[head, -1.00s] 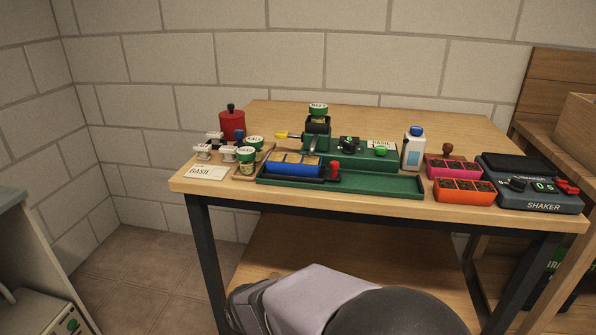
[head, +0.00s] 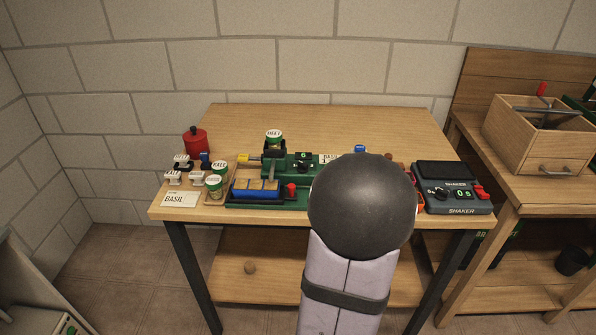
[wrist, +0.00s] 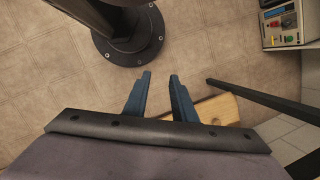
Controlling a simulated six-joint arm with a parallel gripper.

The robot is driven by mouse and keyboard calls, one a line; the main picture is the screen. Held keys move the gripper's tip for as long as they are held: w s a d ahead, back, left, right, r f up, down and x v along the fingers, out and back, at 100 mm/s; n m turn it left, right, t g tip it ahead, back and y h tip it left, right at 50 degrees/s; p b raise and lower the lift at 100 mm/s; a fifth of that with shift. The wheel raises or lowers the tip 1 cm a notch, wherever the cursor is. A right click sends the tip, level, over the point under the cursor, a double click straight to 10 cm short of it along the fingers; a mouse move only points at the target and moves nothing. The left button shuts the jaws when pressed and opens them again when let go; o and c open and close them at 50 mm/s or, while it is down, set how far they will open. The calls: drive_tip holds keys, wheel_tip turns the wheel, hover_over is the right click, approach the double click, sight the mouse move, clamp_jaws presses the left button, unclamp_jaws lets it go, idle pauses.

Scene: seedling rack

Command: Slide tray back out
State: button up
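The blue tray (head: 256,194) with yellowish square cells sits at the left part of the green machine's channel (head: 236,206) on the table. A red knob (head: 291,190) stands just right of the tray. The green machine (head: 300,165) behind it carries a canister labelled BEET (head: 274,138). My arm hides the right part of the channel in the head view. My gripper (wrist: 160,80) shows in the wrist view with its two blue fingers apart and nothing between them. It points at the floor, away from the tray.
The SHAKER device (head: 452,190) stands at the right table end. A wooden box (head: 540,135) is on the neighbouring bench. The table's back is clear.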

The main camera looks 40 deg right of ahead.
wheel_tip(320, 180, up, 5)
drive_tip(key=w+d+m+t+p, duration=0.2)
drive_tip(key=d+m+t+p, duration=0.1)
drive_tip(key=m, duration=0.3)
drive_tip(key=m+t+h, duration=0.3)
drive_tip(key=m+t, duration=0.7)
drive_tip(key=m, duration=0.5)
approach(294, 187)
drive_tip(key=shift+w+f, duration=0.3)
drive_tip(key=shift+a+m, duration=0.1)
drive_tip(key=shift+m, duration=0.3)
drive_tip(key=shift+w, duration=0.1)
drive_tip(key=shift+p+x, duration=0.5)
drive_tip(key=shift+x, duration=3.1)
drive_tip(key=shift+r, duration=0.1)
